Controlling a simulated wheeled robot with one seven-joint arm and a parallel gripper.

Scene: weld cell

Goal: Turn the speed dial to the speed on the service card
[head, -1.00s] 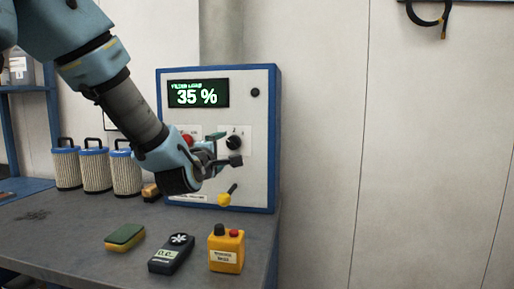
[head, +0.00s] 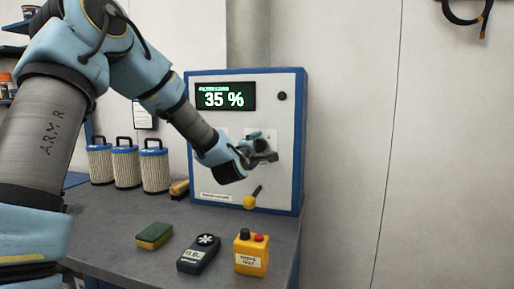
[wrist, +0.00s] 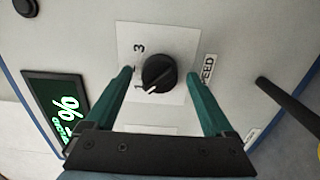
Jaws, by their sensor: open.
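The speed dial (wrist: 158,73) is a round black knob with a white pointer line, on a white plate of the control box (head: 296,150). In the wrist view a "3" and a "1" show on its scale, and a "SPEED" label stands beside it. The pointer is toward the "1". My gripper (wrist: 160,85) is open, with a green finger on each side of the dial; I cannot tell whether they touch it. In the head view my gripper (head: 262,146) hides the dial.
The box's display (head: 225,96) reads 35 %. A yellow-ended lever (head: 250,202) sticks out below the dial. A sponge (head: 154,235), a black handheld meter (head: 199,253) and a yellow button box (head: 251,252) lie on the bench (head: 110,225). Several filters (head: 125,165) stand at left.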

